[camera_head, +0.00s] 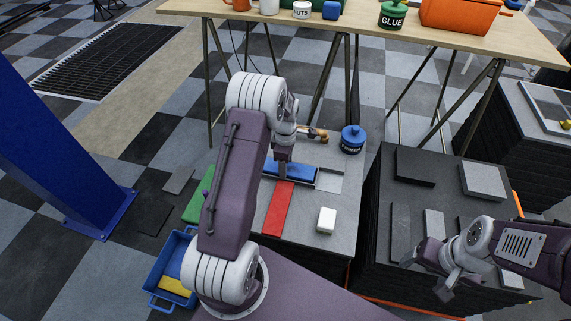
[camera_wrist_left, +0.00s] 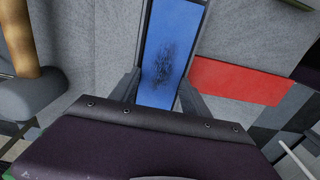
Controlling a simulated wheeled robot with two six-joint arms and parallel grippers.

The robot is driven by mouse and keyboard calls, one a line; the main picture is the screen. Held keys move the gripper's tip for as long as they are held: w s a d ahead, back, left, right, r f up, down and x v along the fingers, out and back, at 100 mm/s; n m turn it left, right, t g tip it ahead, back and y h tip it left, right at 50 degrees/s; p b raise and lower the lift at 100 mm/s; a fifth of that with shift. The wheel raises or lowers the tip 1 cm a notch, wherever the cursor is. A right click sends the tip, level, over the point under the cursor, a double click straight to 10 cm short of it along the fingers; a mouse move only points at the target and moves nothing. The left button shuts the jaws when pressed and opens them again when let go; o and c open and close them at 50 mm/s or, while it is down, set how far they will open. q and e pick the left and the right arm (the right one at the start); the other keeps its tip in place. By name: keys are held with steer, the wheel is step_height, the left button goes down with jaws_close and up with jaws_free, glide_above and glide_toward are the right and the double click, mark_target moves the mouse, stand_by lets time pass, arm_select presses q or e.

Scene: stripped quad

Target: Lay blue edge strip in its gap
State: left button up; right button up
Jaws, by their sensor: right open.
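The blue edge strip (camera_head: 300,175) lies lengthwise across the far part of the grey slab top (camera_head: 300,228), in line with a pale recess (camera_head: 328,180) at its right end. I cannot tell whether the strip rests in a gap or is held just above. My left gripper (camera_head: 283,166) points down at the strip. In the left wrist view its fingers (camera_wrist_left: 160,88) close against both long sides of the blue strip (camera_wrist_left: 172,45). My right gripper (camera_head: 425,277) is open and empty over the dark stack at right.
A blue crate (camera_head: 160,303) stands lower left. A dark stack (camera_head: 408,220) with grey pieces is at right. A wooden table (camera_head: 350,24) stands behind.

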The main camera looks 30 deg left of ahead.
arm_select(q)
steer(key=o, duration=0.4)
steer(key=shift+c, duration=0.2)
step_height(320, 180, up, 8)
steer(key=p, duration=0.8)
